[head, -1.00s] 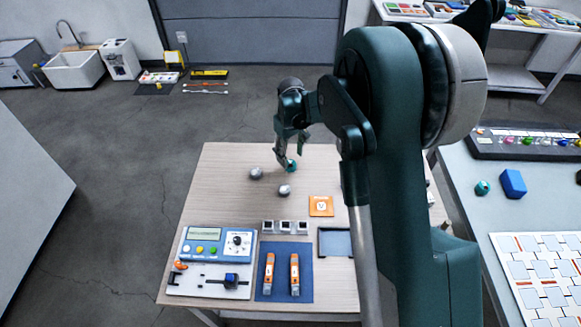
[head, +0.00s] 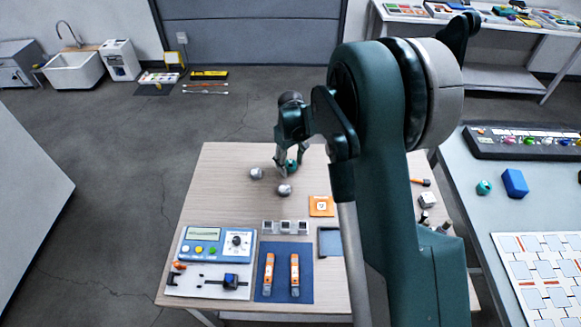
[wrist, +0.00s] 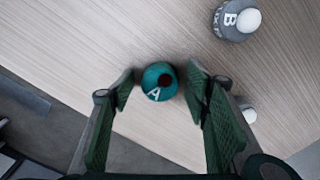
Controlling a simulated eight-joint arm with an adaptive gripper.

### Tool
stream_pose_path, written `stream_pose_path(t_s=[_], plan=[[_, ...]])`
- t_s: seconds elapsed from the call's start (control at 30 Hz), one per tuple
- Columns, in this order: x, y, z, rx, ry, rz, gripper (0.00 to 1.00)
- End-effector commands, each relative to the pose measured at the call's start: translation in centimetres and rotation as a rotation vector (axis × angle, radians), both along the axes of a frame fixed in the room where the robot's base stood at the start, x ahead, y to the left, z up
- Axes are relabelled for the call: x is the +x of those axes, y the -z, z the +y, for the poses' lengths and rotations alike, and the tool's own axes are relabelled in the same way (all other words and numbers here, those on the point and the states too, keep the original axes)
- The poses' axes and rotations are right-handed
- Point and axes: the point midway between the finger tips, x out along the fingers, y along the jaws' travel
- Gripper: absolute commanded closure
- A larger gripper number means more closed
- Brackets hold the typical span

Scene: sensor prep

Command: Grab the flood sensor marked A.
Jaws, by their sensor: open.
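The flood sensor marked A (wrist: 158,92) is a small teal round body with a dark spot on top and a white letter A. It stands on the wooden table near its far edge; in the head view it shows as a teal spot (head: 291,164) at my fingertips. My gripper (wrist: 160,78) is open, with one green-padded finger on each side of the sensor and a small gap at each side. It also shows in the head view (head: 287,163), pointing down.
Two grey sensors (head: 257,174) (head: 284,189) stand close in front of my gripper. Nearer are an orange card (head: 321,206), several small grey blocks (head: 286,227), a blue mat (head: 270,295) with orange tools and a blue meter (head: 217,244). The left far tabletop is bare.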

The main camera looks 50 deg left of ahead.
Motion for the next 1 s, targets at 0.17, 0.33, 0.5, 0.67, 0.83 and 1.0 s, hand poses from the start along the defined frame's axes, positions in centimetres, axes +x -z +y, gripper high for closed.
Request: stream_pose_path(t_s=[0.17, 0.33, 0.5, 0.67, 0.83, 1.0], plan=[[0.01, 0.03, 0.01, 0.0, 0.0, 0.0, 0.53], [0.01, 0.02, 0.02, 0.0, 0.0, 0.0, 0.53], [0.01, 0.02, 0.02, 0.0, 0.0, 0.0, 0.53], [0.02, 0.02, 0.02, 0.0, 0.0, 0.0, 0.72], [0.01, 0.01, 0.02, 0.0, 0.0, 0.0, 0.83], [0.01, 0.0, 0.02, 0.0, 0.0, 0.0, 0.83]])
